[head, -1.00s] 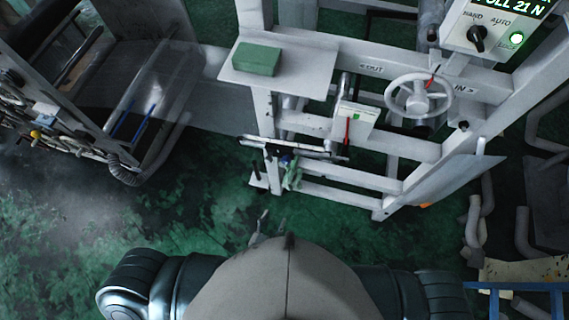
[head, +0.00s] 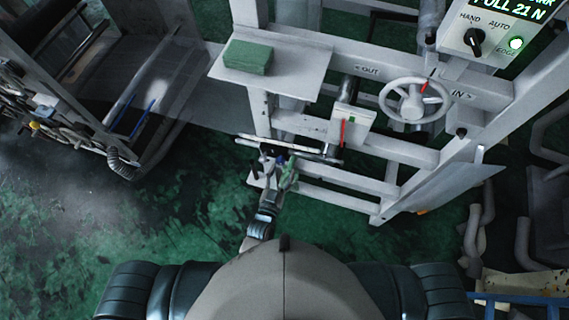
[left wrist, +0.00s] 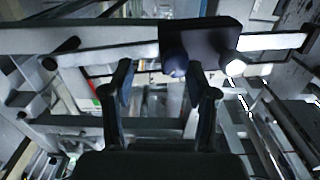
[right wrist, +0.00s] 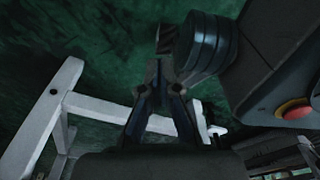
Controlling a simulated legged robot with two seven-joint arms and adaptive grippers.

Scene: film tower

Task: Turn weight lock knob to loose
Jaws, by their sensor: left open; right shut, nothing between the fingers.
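A small bluish knob (head: 281,161) shows by the pale horizontal bar low on the white frame. I take it for the weight lock knob; its setting is too small to read. In the left wrist view the round knob (left wrist: 175,66) sits on a dark block (left wrist: 205,38). My left gripper (head: 272,165) is open at the bar, partly covering the knob area. In the left wrist view its fingertips (left wrist: 160,72) stand either side of the knob; contact cannot be told. My right gripper (right wrist: 161,68) is shut and empty, outside the head view.
A white handwheel (head: 415,101), a box with a red pointer (head: 350,118) and a control panel (head: 478,38) are on the frame. A green block (head: 248,57) lies on the white shelf (head: 300,72). A white frame (right wrist: 100,106) stands beyond my right gripper. Green floor at left is open.

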